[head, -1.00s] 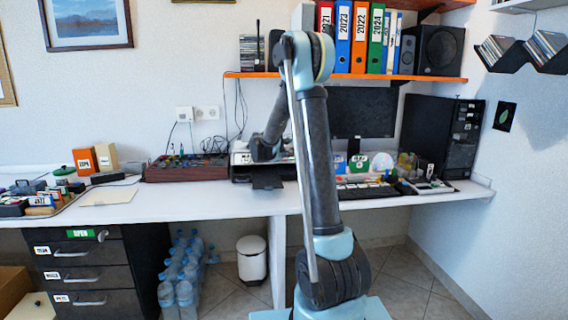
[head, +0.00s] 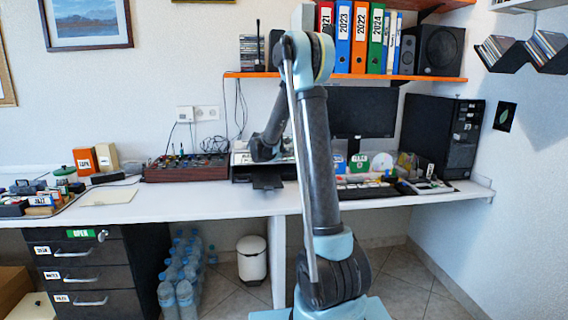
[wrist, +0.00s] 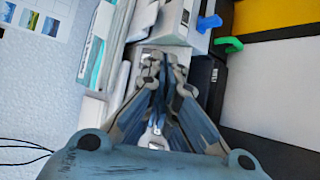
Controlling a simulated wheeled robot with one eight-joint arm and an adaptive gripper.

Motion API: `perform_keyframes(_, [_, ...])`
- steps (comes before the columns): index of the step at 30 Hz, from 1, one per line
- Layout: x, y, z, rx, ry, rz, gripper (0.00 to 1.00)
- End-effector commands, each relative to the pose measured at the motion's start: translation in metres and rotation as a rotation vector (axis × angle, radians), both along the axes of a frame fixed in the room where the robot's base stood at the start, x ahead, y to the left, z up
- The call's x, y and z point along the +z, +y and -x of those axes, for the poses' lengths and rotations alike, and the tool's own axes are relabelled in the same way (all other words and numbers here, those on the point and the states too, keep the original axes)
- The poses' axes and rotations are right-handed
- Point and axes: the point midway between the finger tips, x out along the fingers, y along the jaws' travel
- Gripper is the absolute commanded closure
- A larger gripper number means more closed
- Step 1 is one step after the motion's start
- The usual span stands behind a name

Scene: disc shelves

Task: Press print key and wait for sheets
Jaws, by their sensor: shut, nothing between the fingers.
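The printer (head: 266,178) stands on the desk behind my arm in the head view. It is dark, with a pale top and a black tray in front, and my arm covers part of it. In the wrist view my gripper (wrist: 162,62) is shut and empty, its fingertips close over a pale machine body (wrist: 184,22). I cannot tell whether they touch it. A blue tab (wrist: 209,23) and a green tab (wrist: 229,45) stick out to the right of the fingertips. The print key cannot be made out, and no sheet is clearly seen in the tray.
A dark red mixer-like box (head: 187,168) stands left of the printer. A monitor (head: 362,112), keyboard (head: 366,191) and computer tower (head: 440,136) stand to the right. An orange shelf (head: 350,76) with binders hangs above. The desk front left of centre is clear.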

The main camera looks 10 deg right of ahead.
Motion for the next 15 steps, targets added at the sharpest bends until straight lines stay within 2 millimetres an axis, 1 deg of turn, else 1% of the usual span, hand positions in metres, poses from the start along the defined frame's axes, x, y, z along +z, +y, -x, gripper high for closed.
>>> perform_keyframes(9, [-0.0057,0.0005,-0.0032,0.0,0.0,0.0,1.0])
perform_keyframes(15, [-0.0058,0.0005,-0.0031,0.0,0.0,0.0,1.0])
